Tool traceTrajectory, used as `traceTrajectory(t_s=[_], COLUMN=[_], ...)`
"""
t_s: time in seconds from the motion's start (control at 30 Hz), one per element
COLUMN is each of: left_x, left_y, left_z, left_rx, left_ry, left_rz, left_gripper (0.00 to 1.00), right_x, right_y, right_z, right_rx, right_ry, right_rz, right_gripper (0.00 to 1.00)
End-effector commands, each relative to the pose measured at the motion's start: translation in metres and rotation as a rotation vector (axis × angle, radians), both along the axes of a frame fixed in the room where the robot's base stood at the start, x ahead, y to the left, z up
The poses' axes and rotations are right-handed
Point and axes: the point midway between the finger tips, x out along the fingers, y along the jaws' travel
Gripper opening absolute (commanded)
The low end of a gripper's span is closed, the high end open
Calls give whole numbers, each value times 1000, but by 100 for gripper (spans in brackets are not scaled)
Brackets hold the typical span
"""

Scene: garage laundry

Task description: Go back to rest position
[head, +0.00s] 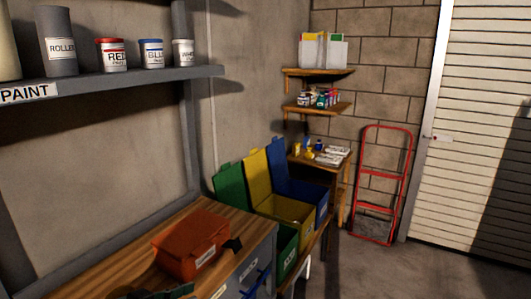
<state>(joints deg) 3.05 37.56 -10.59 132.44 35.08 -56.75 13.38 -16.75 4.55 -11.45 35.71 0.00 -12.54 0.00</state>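Neither of my grippers shows in the head view, and no part of my arms can be made out with certainty. An orange-red box with a pale label (191,246) sits closed on the wooden workbench top (95,262). A small black piece (233,244) is at its right side. Dark items (150,292) at the bottom edge are cut off and I cannot tell what they are.
Green (231,185), yellow (257,174) and blue (285,170) lidded bins stand open past the bench. A grey shelf (130,78) holds paint cans. A red hand truck (381,185) leans on the block wall by a white slatted door (480,120). Floor (400,275) at lower right is clear.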

Motion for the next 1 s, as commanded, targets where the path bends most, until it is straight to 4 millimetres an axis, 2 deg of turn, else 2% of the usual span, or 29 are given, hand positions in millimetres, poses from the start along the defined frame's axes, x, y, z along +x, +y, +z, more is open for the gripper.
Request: traceTrajectory(t_s=[0.03, 0.17, 0.3, 0.4, 0.5, 0.7, 0.87, 1.0], left_x=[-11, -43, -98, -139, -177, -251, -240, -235], left_y=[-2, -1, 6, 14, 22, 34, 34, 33], left_z=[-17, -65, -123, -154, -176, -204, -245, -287], left_rx=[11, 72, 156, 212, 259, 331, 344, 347], left_ry=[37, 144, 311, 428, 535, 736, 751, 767], left_rz=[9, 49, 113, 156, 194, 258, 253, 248], left_gripper=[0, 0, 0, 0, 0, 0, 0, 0], right_x=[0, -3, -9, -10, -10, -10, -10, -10], right_y=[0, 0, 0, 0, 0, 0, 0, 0], right_z=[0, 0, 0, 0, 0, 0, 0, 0], right_rx=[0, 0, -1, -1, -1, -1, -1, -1], right_ry=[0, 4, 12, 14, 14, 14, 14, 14], right_rz=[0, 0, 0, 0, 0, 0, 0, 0], right_gripper=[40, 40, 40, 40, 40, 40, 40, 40])
